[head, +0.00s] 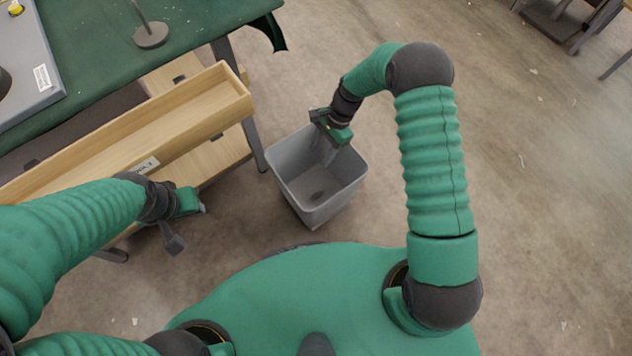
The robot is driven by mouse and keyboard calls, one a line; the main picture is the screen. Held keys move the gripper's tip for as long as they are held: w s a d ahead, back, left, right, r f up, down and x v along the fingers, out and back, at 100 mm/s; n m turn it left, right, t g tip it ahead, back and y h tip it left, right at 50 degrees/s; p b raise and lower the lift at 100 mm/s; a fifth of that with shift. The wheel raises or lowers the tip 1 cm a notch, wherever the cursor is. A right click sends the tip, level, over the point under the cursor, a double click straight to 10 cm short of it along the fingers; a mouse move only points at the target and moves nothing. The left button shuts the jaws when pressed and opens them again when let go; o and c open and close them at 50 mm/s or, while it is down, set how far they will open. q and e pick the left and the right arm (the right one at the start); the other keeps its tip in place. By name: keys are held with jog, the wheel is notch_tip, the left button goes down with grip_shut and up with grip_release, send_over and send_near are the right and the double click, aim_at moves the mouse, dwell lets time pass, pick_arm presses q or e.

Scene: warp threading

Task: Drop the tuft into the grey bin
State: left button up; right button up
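The grey bin (285,181) stands on the floor near the middle of the head view, with its open top facing up. My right gripper (330,150) hangs over the bin's far side and points down into its mouth. Its fingertips are too small and dark to tell whether they are open or shut. No tuft can be made out in the gripper. A darker patch lies at the bin's bottom, but I cannot tell what it is. My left gripper (189,224) is left of the bin, beside the wooden trough; no tuft shows in it, and its finger state is unclear.
A long wooden trough (190,112) with a label runs along the left, near a green-topped table (205,28). A round-based stand (151,36) and a grey box (28,65) sit on the table. The floor to the right is mostly clear.

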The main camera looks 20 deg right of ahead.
jog(key=shift+d, duration=0.15)
jog(key=p+v, duration=0.6)
jog(key=v, duration=1)
jog(key=shift+r+p, duration=0.3)
jog(key=shift+d, duration=0.15)
